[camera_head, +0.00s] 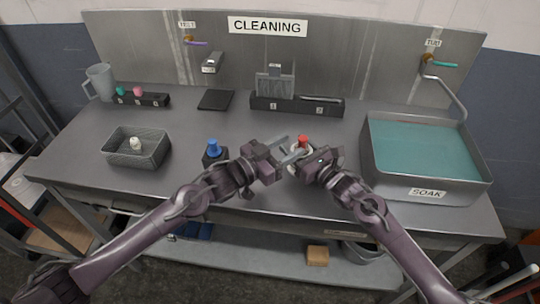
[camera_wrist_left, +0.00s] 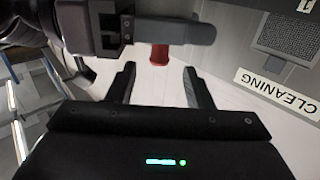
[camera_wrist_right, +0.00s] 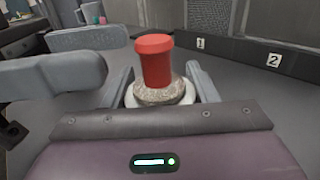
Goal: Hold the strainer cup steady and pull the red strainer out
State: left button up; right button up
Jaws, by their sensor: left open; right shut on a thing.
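The red strainer (camera_head: 303,141) has a red knob and stands upright in the white strainer cup (camera_head: 295,149). In the right wrist view the red strainer (camera_wrist_right: 154,60) has a speckled grey lower part above the white rim of the cup (camera_wrist_right: 180,100). My right gripper (camera_head: 299,157) is shut on the cup, one finger on each side. My left gripper (camera_head: 284,149) is open and empty, just left of the strainer. In the left wrist view the red strainer (camera_wrist_left: 160,54) shows beyond and between my left fingertips, apart from them. The lower cup is hidden.
A blue-topped strainer (camera_head: 212,147) stands in a dark block left of my left gripper. A grey basket (camera_head: 108,147) holds a white-topped piece. The soak basin (camera_head: 366,165) is at right. A numbered rack (camera_head: 296,108) stands behind; bare table lies between.

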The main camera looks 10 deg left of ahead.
pick_arm(q)
jog(key=shift+x, duration=2)
jog(key=shift+c, duration=0.4)
grip_shut()
